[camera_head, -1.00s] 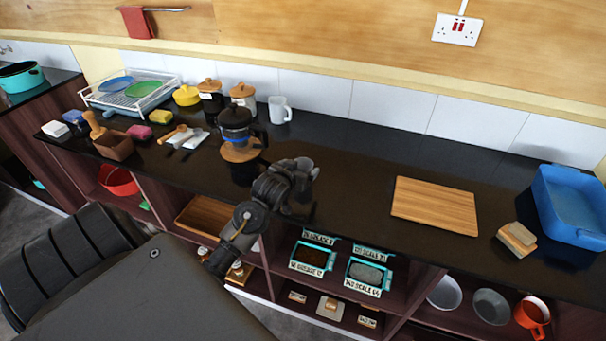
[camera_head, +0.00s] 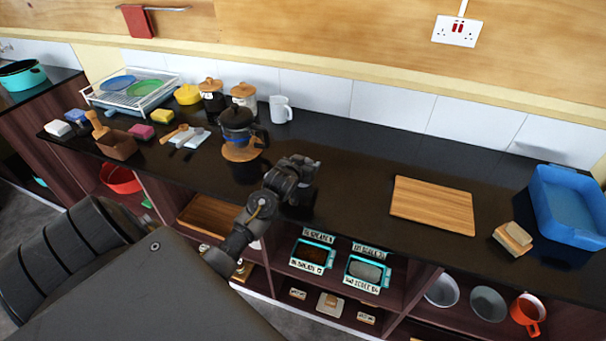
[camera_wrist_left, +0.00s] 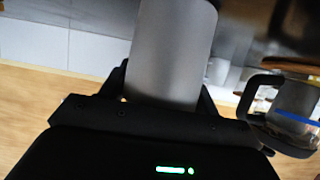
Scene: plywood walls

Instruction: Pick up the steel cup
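The steel cup (camera_wrist_left: 170,50) is a smooth grey cylinder in the left wrist view. It stands between the two fingers of my left gripper (camera_wrist_left: 165,95), which lie close against both its sides, so the gripper looks shut on it. In the head view my left gripper (camera_head: 300,168) is over the black counter, right of the coffee maker. There the gripper mostly hides the cup, and I cannot tell whether its base touches the counter. My right gripper is not in view.
The coffee maker (camera_head: 238,132) stands just left of the gripper and shows in the wrist view (camera_wrist_left: 292,105). A white mug (camera_head: 280,110) is behind. A wooden board (camera_head: 433,204), sponges (camera_head: 513,238) and a blue basin (camera_head: 568,207) are right. The counter between gripper and board is clear.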

